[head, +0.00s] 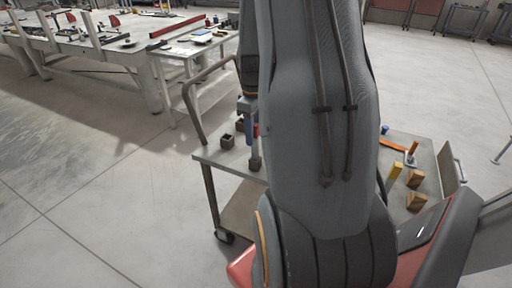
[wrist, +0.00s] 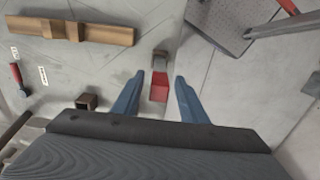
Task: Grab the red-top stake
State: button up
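The red-top stake (wrist: 159,87) shows its red end between the two blue fingers in the wrist view. A small grey-brown block (wrist: 160,58) shows just beyond the red end; I cannot tell if it is the stake's socket or base. My gripper (wrist: 160,77) is open, with a visible gap on each side of the red part. In the head view my gripper (head: 250,110) is over the cart's left part, with a sliver of red beside it. My arm hides most of this area.
The cart (head: 208,155) holds a dark square holder (head: 228,141), also in the wrist view (wrist: 87,102). A wooden bar (wrist: 105,34) and red-handled tool (wrist: 16,74) lie at the wrist view's left. A workbench (head: 110,50) stands behind.

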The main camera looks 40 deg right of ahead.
aim_at(255, 145)
jog(key=f, duration=0.1)
jog(key=f+p, duration=0.1)
jog(key=f, duration=0.2)
jog(key=shift+s+d+f+p, duration=0.2)
jog(key=shift+s+f+p, duration=0.05)
jog(key=shift+p, duration=0.05)
jog(key=shift+f, duration=0.6)
jog(key=shift+c, duration=0.3)
grip_shut()
